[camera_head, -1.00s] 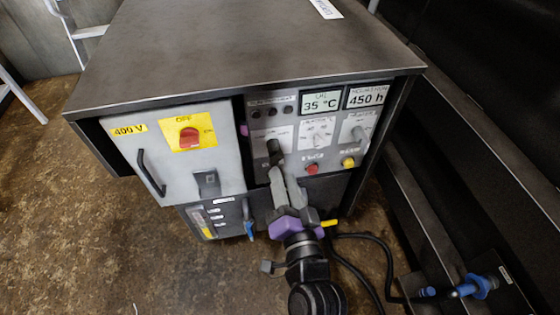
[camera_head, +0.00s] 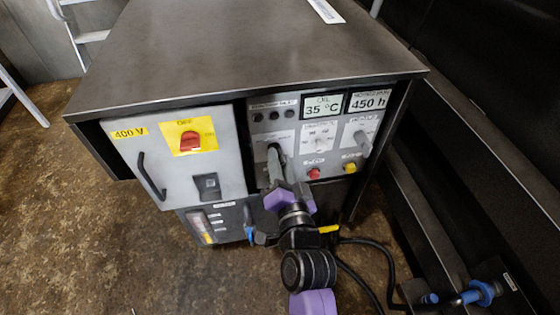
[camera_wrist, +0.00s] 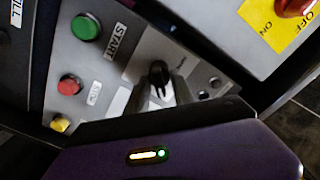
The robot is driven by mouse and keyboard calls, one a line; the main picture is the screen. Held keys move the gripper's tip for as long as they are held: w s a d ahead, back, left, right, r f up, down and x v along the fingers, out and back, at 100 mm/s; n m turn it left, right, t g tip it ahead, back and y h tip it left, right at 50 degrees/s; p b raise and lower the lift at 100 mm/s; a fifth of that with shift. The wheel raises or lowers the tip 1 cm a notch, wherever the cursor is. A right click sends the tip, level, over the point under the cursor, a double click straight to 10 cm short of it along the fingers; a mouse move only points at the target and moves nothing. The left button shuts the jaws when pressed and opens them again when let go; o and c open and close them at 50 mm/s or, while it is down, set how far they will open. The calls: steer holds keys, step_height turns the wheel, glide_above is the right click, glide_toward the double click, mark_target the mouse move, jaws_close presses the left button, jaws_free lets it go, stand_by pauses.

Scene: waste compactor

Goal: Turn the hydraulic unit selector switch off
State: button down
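The hydraulic unit is a dark metal cabinet (camera_head: 240,50) with a grey control panel (camera_head: 262,126) on its front. The selector switch, a small black knob (camera_wrist: 158,72), sits on the left part of this panel and shows in the wrist view. In the head view my gripper (camera_head: 275,160) largely hides it. In the wrist view the two grey fingertips of my gripper (camera_wrist: 159,90) close in on both sides of the knob and seem to touch it. The exact pointing of the knob is hard to read.
A 400 V box (camera_head: 135,160) with a red rotary switch (camera_head: 190,141) is left of the panel. A red button (camera_head: 313,173), a yellow button (camera_head: 349,167) and another selector (camera_head: 362,140) are to the right. The cabinet top overhangs the panel. A black cable (camera_head: 385,265) lies right of my arm.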

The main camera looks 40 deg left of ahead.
steer(key=shift+n, duration=0.4)
steer(key=n+b, duration=0.2)
steer(key=n, duration=0.1)
steer(key=shift+n, duration=0.3)
steer(key=shift+s+a+n+b, duration=0.1)
steer(key=shift+n+b, duration=0.25)
steer(key=shift+n, duration=0.75)
steer(key=shift+s+a+n+b, duration=0.1)
steer(key=shift+n+b, duration=0.25)
steer(key=shift+n, duration=0.75)
steer(key=c, duration=1.5)
jaws_free()
steer(key=shift+o, duration=0.2)
steer(key=shift+d, duration=0.1)
steer(key=v, duration=0.7)
steer(key=shift+s+d+p, duration=0.25)
steer(key=shift+s+p, duration=0.05)
